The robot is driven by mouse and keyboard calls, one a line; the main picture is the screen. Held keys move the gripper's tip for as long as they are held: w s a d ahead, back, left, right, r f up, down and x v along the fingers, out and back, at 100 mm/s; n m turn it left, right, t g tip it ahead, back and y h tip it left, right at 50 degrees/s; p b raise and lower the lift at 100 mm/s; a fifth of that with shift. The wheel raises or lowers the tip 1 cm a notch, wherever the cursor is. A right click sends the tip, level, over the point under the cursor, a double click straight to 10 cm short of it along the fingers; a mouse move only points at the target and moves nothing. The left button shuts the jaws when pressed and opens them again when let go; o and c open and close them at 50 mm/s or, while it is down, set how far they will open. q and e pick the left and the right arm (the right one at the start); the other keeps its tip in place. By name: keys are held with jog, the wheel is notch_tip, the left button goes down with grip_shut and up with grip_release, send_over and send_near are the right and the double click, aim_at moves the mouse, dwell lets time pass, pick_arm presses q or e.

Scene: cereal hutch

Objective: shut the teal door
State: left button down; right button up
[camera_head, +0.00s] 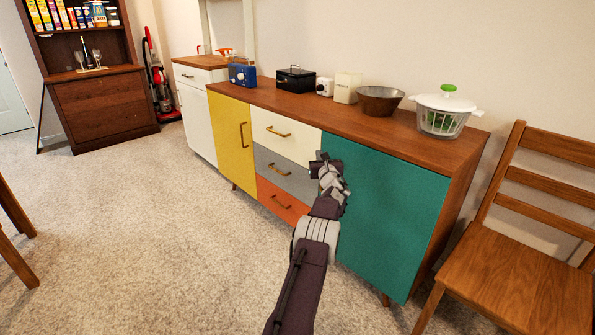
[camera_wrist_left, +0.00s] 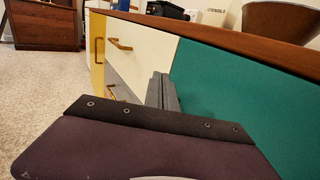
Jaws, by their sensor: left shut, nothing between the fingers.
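The teal door (camera_head: 395,205) is the right-hand front panel of the long wooden sideboard (camera_head: 430,150). It looks flush or nearly flush with the sideboard front; its top edge runs along just under the top board. My left gripper (camera_head: 320,163) is in front of the door's left edge, beside the drawers, and hides part of that edge. In the left wrist view the teal door (camera_wrist_left: 240,95) fills the right side, and the shut, empty fingers (camera_wrist_left: 160,88) point towards its left edge. I cannot tell whether they touch it. My right gripper is not in view.
White, grey and orange drawers (camera_head: 285,172) and a yellow door (camera_head: 232,140) lie left of the teal door. A wooden chair (camera_head: 515,275) stands close on the right. Carpet in front is clear.

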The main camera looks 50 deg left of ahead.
pick_arm(q)
jog(key=s, duration=0.9)
jog(key=shift+d+f, duration=0.15)
jog(key=shift+f, duration=0.15)
